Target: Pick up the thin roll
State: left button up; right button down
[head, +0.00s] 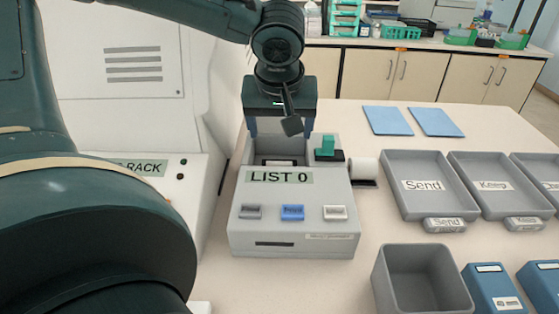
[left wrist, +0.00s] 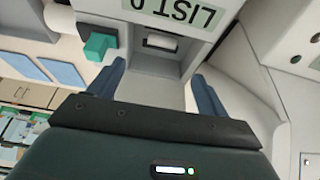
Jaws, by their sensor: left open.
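The thin roll (head: 277,162) shows as a narrow white piece in the open bay of the grey printer (head: 290,215) labelled "LIST 0". In the left wrist view the thin roll (left wrist: 161,43) lies beyond the fingertips, roughly midway between them. My left gripper (head: 281,128) is above the back of the bay, pointing down. Its two blue fingers are wide apart with nothing between them; the left wrist view shows this gripper (left wrist: 158,72) too. The bay walls hide part of the roll. My right gripper does not show.
A thicker white roll (head: 365,167) is right of the printer, near a green tab (head: 327,146). Grey trays (head: 402,164) labelled "Send" and "Keep" are farther right. A grey bin (head: 423,285) stands in front. A white machine (head: 125,100) is close on the left.

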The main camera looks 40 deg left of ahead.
pick_arm(q)
send_over(279, 162)
jog(key=s+d, duration=0.2)
notch_tip(279, 162, down, 6)
jog(key=shift+f, duration=0.1)
jog(key=shift+x, duration=2.65)
jog(key=shift+s+a, duration=0.1)
jog(key=shift+c, duration=0.5)
jog(key=c, duration=1)
jog(key=shift+o, duration=0.2)
